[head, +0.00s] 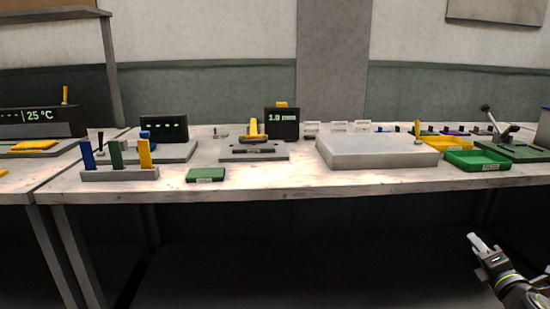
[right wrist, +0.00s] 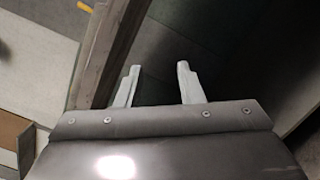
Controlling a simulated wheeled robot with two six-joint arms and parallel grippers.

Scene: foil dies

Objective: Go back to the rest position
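My right gripper (head: 474,239) is at the lower right of the head view, in front of the bench and below the height of its top, touching nothing. In the right wrist view its two pale fingers (right wrist: 156,82) stand apart with nothing between them. My left gripper is not in the head view. The workbench (head: 330,184) runs across the head view, and its front edge lies beyond my right gripper.
On the bench are a colored-handle rack (head: 120,175), a green block (head: 206,175), a pale grey slab (head: 375,152), a yellow tray (head: 445,143) and a green tray (head: 477,160). A display (head: 282,122) reads 1.0 mm. The space before the bench looks clear.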

